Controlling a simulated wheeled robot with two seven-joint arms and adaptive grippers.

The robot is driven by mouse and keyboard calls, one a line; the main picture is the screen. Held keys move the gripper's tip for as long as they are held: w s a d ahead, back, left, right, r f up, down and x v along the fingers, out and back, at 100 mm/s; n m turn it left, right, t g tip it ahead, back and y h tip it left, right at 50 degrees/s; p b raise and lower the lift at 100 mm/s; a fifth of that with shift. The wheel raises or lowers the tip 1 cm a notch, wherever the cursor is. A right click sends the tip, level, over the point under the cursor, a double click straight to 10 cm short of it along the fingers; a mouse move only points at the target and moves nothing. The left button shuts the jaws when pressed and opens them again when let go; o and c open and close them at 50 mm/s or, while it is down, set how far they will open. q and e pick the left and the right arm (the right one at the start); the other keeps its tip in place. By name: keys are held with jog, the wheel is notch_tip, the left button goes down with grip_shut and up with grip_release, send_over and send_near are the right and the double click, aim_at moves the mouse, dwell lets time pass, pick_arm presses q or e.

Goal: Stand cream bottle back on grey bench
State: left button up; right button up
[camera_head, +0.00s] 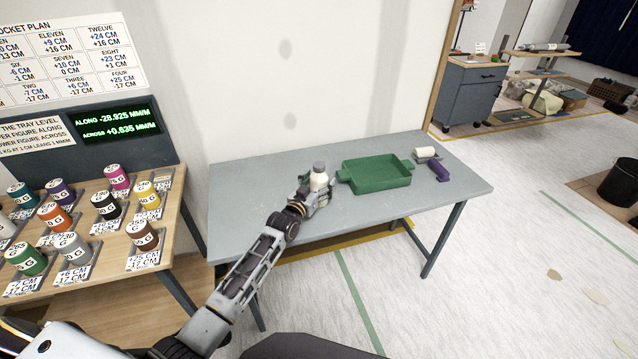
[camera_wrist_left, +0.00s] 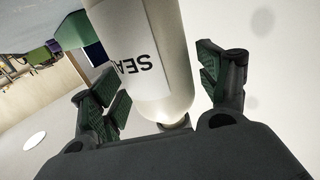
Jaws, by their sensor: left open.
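The cream bottle (camera_head: 320,182) with a grey cap stands upright on the grey bench (camera_head: 250,190), left of the green tray. In the left wrist view the bottle (camera_wrist_left: 150,50) shows upside down, with a white label reading "SEA" and part of its cap at the lower end. My left gripper (camera_head: 317,196) is at the bottle. Its two dark green finger pads are open, one on each side of the bottle, with small gaps showing. The bottle's base is hidden by the gripper in the head view. My right gripper is not in view.
A green tray (camera_head: 376,175) with handles sits right of the bottle. Beyond it are a white roll (camera_head: 425,152) and a purple roll (camera_head: 440,172). A wooden table (camera_head: 100,255) with several labelled weights stands at left. The bench's left part is clear.

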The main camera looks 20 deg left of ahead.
aim_at(315, 187)
pick_arm(q)
jog(key=shift+s+a, duration=0.15)
jog(key=shift+s, duration=0.6)
jog(key=shift+s+a, duration=0.15)
jog(key=shift+s, duration=0.6)
jog(key=shift+s+a, duration=0.15)
jog(key=shift+s, duration=0.55)
jog(key=shift+s+a, duration=0.15)
jog(key=shift+s, duration=0.55)
jog(key=shift+s+a+p, duration=0.15)
jog(key=shift+s+p, duration=0.05)
jog(key=shift+s, duration=0.5)
jog(key=shift+s+a+p, duration=0.1)
jog(key=shift+s+p, duration=0.05)
jog(key=shift+s, duration=0.55)
jog(key=shift+s+a, duration=0.15)
jog(key=shift+s, duration=0.65)
jog(key=shift+s+a, duration=0.15)
jog(key=shift+s, duration=0.6)
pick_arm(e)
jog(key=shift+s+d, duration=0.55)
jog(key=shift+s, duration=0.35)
